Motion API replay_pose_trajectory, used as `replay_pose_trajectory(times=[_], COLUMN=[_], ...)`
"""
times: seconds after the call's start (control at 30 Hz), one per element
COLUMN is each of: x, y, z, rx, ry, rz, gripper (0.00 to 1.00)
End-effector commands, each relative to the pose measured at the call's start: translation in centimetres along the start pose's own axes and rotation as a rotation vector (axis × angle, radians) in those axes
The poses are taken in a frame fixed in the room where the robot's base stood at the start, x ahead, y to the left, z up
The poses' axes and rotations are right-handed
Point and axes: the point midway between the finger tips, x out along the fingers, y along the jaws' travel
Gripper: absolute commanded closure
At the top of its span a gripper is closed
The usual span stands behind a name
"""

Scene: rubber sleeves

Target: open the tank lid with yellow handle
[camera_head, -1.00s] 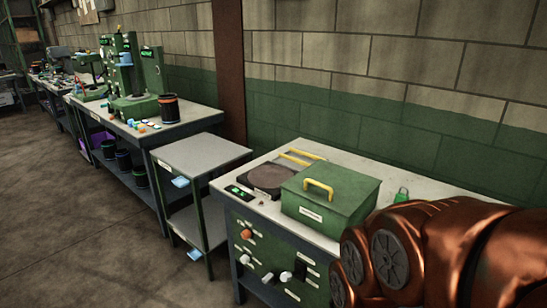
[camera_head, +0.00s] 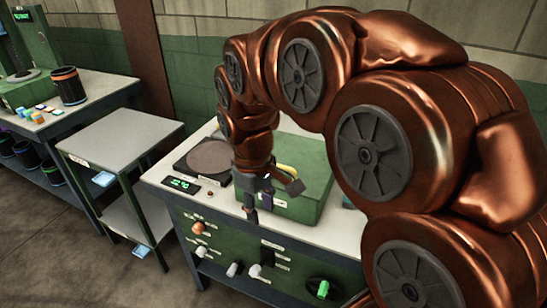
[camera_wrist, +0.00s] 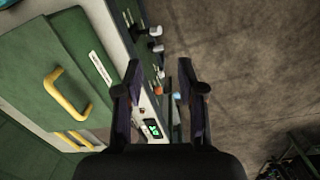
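The green tank lid (camera_head: 312,165) sits closed on its box on the workbench, partly hidden by my arm. Its yellow handle (camera_head: 287,171) shows just behind my gripper (camera_head: 257,203). In the wrist view, the lid (camera_wrist: 45,50) fills the left side, with the arched yellow handle (camera_wrist: 66,95) on top and a white label near its edge. My gripper (camera_wrist: 160,82) is open and empty. Its fingers lie right of the handle, apart from it, over the bench's front edge and panel.
A dark round plate (camera_head: 209,159) and a green digital display (camera_head: 181,184) lie left of the tank. Knobs (camera_head: 233,269) stick out of the bench's front panel. A grey cart (camera_head: 125,138) stands to the left. Open floor lies in front of the bench.

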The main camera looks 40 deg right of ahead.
Motion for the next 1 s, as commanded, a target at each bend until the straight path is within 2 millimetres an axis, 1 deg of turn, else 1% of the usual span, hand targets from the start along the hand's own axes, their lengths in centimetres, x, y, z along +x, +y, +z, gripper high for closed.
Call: replay_pose_trajectory(times=[0.03,0.2,0.3,0.4,0.5,0.6,0.77,0.87,1.0], x=[-0.6,-2.1,-2.9,-3.3,-3.5,-3.6,-3.0,-2.1,-0.3], y=[1.7,7.5,10.8,13.4,15.2,16.2,16.7,16.9,17.1], z=[-1.4,-5.3,-7.0,-8.2,-8.8,-9.2,-9.2,-9.3,-9.4], rx=[-0.022,-0.115,-0.159,-0.192,-0.214,-0.227,-0.233,-0.232,-0.232], ry=[0.011,0.041,0.055,0.062,0.063,0.063,0.062,0.063,0.062], rz=[0.011,0.062,0.091,0.115,0.133,0.142,0.145,0.146,0.144], gripper=[0.61,0.61,0.61,0.61,0.61,0.61,0.61,0.61,0.61])
